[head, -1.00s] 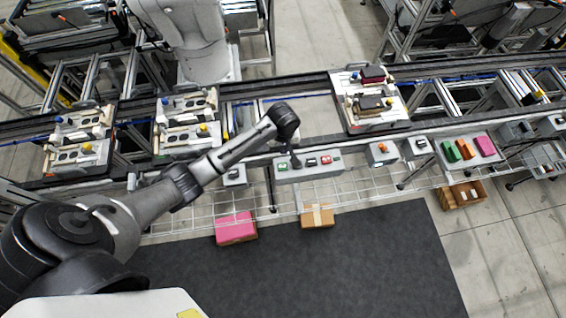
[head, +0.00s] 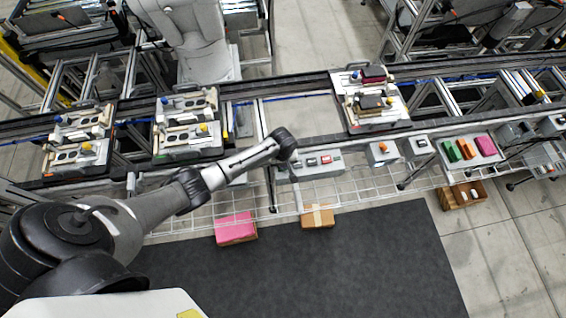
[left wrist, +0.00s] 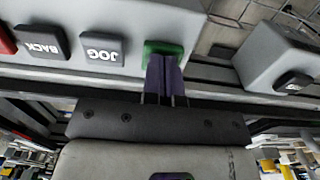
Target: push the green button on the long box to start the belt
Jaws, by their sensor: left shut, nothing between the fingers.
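The long box (head: 322,171) is grey and sits on the near side of the belt, in the middle of the head view. Its green button (left wrist: 176,46) shows in the left wrist view, next to black JOG (left wrist: 102,48) and BACK (left wrist: 41,42) buttons. A red button (left wrist: 5,40) is at the left edge there. My left gripper (left wrist: 165,62) is shut and empty. Its fingertips overlap the green button in the left wrist view; I cannot tell whether they press it. In the head view my arm's end hides the green button. My right gripper is not in view.
Pallets with fixtures (head: 188,128) stand on the belt at left, and another (head: 372,98) at right of centre. Smaller grey boxes (head: 382,152) line the rail to the right. A pink box (head: 235,228) and a brown carton (head: 318,216) lie below the rail.

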